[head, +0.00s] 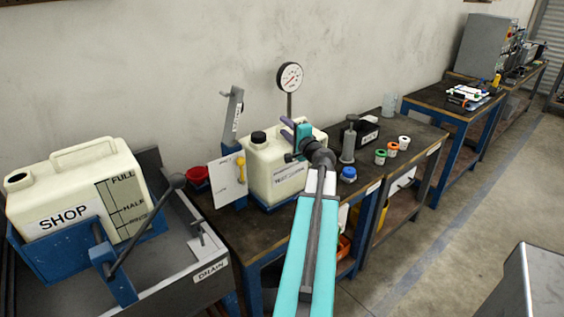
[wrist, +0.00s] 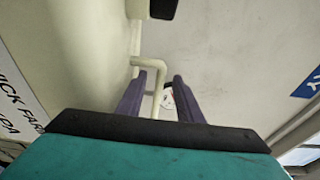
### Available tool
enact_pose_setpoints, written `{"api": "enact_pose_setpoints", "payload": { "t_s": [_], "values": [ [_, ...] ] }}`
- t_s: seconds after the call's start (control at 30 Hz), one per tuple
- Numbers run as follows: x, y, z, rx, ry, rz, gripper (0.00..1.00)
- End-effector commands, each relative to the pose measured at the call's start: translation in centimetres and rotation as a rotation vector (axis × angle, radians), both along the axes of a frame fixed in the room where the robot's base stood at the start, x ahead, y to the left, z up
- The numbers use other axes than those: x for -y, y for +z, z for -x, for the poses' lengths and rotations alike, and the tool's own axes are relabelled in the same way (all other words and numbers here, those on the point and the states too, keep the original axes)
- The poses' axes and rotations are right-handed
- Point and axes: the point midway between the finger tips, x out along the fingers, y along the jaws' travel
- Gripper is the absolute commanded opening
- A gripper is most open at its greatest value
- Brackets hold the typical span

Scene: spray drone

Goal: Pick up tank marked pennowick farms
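The cream tank (head: 262,178) stands on the dark bench in the middle of the head view, with a black cap and a front label too small to read fully there. In the wrist view the tank (wrist: 88,45) fills the left, and its label (wrist: 15,95) shows "ICK FARM". My gripper (head: 286,128) is above the tank's top in the head view. In the wrist view the purple fingers of my gripper (wrist: 160,85) stand apart, with the tank's pale handle (wrist: 158,75) between them, closer to the left finger. Contact cannot be told.
A second cream tank marked SHOP (head: 65,213) sits in a blue holder by the drain tray (head: 185,270) at left. A pressure gauge (head: 289,77) rises behind the middle tank. A white card (head: 228,180), blue cap (head: 348,174), pump (head: 349,143) and small jars (head: 391,149) stand nearby.

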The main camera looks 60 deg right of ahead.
Motion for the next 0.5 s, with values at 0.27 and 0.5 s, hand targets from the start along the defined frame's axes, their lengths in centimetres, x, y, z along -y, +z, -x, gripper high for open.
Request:
{"api": "enact_pose_setpoints", "payload": {
  "t_s": [0.27, 0.5],
  "values": [
    [-0.01, 0.01, -0.01, 0.0, 0.0, 0.0, 0.26],
    [-0.02, 0.01, -0.01, 0.0, 0.0, 0.0, 0.0]
  ]
}}
